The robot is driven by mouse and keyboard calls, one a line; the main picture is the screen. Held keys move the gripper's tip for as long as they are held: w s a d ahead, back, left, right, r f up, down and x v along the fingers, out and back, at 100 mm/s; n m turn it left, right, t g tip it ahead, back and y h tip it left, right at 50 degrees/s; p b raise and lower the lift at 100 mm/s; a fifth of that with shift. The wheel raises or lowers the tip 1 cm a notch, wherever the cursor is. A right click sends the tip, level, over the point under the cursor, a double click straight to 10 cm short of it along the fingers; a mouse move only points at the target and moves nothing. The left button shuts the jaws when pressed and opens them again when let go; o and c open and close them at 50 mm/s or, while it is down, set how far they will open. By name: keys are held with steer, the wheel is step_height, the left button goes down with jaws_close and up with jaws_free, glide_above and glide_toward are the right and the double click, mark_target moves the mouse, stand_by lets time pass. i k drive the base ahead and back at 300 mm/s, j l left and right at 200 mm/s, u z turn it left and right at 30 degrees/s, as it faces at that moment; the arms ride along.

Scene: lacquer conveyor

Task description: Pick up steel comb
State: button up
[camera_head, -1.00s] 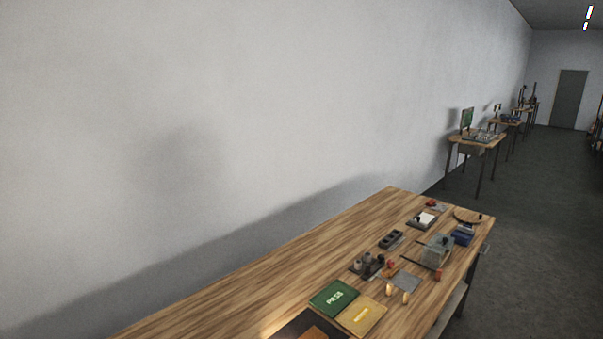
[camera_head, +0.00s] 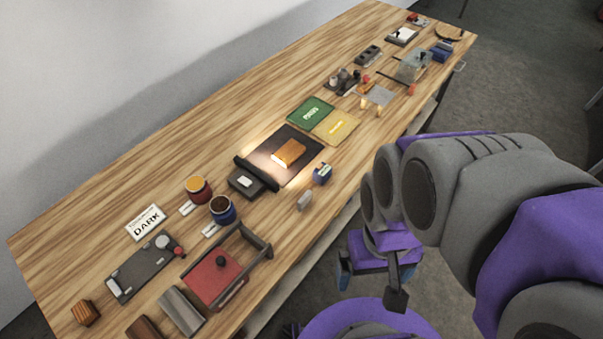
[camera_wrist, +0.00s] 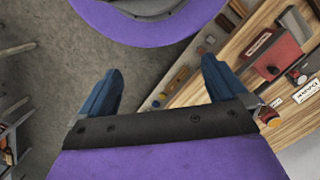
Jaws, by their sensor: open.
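I cannot pick out a steel comb with certainty. A grey metal-looking bar (camera_head: 180,311) lies near the left front of the bench, beside a red box (camera_head: 212,277) with a dark handle. A small pale grey piece (camera_head: 305,200) lies near the front edge; neither shows clear teeth. My gripper (camera_head: 376,276) hangs in front of the bench, apart from everything on it. In the wrist view my gripper (camera_wrist: 162,78) has its blue fingers wide apart, with nothing held between them. Small pieces along the bench edge show beyond the fingers, too small to name.
The wooden bench (camera_head: 120,215) runs diagonally, its back strip clear. A DARK sign (camera_head: 146,222), two cups (camera_head: 198,188) (camera_head: 222,208), a dark lit mat (camera_head: 262,149) and green (camera_head: 311,113) and yellow (camera_head: 336,127) panels stand on it. Several fixtures crowd the far end.

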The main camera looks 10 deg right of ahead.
mark_target(303, 202)
steer(key=k+l+u, duration=0.1)
steer(key=l, duration=0.3)
steer(key=k+l+u, duration=0.15)
steer(key=l, duration=0.25)
steer(key=k+l+u, duration=0.1)
steer(key=l, duration=0.25)
steer(key=k, duration=0.1)
